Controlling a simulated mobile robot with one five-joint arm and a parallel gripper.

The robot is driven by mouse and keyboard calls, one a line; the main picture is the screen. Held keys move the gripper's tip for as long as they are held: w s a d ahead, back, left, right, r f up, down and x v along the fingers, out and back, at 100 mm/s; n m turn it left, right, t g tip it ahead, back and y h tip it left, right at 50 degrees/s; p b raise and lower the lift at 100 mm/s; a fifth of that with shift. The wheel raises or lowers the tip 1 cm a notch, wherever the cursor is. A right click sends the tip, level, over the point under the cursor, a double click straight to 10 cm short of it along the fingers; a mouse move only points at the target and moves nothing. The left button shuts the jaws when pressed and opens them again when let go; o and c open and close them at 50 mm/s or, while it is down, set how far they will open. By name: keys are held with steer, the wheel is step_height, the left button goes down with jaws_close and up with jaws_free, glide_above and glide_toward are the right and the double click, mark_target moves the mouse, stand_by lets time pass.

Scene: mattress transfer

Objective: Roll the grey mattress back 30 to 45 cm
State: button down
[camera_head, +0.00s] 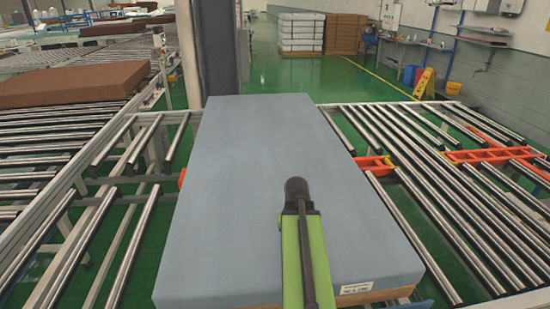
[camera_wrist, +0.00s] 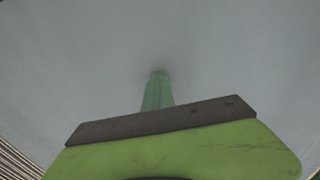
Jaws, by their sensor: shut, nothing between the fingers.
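The grey mattress (camera_head: 240,170) lies flat and lengthwise ahead of me across the rollers, with a white label (camera_head: 357,284) at its near right corner. A brown layer (camera_head: 380,289) shows under its near edge. My green arm reaches over its near right part. In the wrist view my gripper (camera_wrist: 158,75) is shut with nothing between its fingers. It points at the grey mattress surface (camera_wrist: 80,65), which fills most of that view. The tips are close to the surface; I cannot tell if they touch. The fingertips are not clear in the head view.
Metal roller conveyors lie on the left (camera_head: 122,250) and right (camera_head: 430,170). A column (camera_head: 215,50) stands close behind the mattress's far end. A brown mattress (camera_head: 75,83) lies at the far left. Orange frames (camera_head: 490,156) and a yellow floor sign (camera_head: 424,84) are at the right. Green floor is open beyond.

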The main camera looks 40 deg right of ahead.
mark_target(279, 249)
steer(key=shift+s+a+f, duration=0.25)
steer(key=shift+w+a, duration=1.05)
steer(key=shift+a, duration=0.3)
steer(key=shift+w+a+r, duration=0.15)
steer(key=shift+w+a, duration=0.4)
steer(key=shift+p, duration=0.3)
steer(key=shift+w+a+r+p, duration=0.2)
steer(key=shift+w+a, duration=0.6)
steer(key=shift+a, duration=0.1)
steer(key=shift+w+a+r+p, duration=0.15)
steer(key=shift+w+a, duration=0.65)
steer(key=shift+a, duration=0.1)
steer(key=shift+w+a+f, duration=0.15)
steer(key=shift+w+a, duration=0.6)
steer(key=shift+a, duration=0.3)
steer(key=shift+w+a+f, duration=0.1)
steer(key=shift+w+a, duration=0.65)
steer(key=shift+a, duration=0.25)
steer(key=shift+a, duration=0.1)
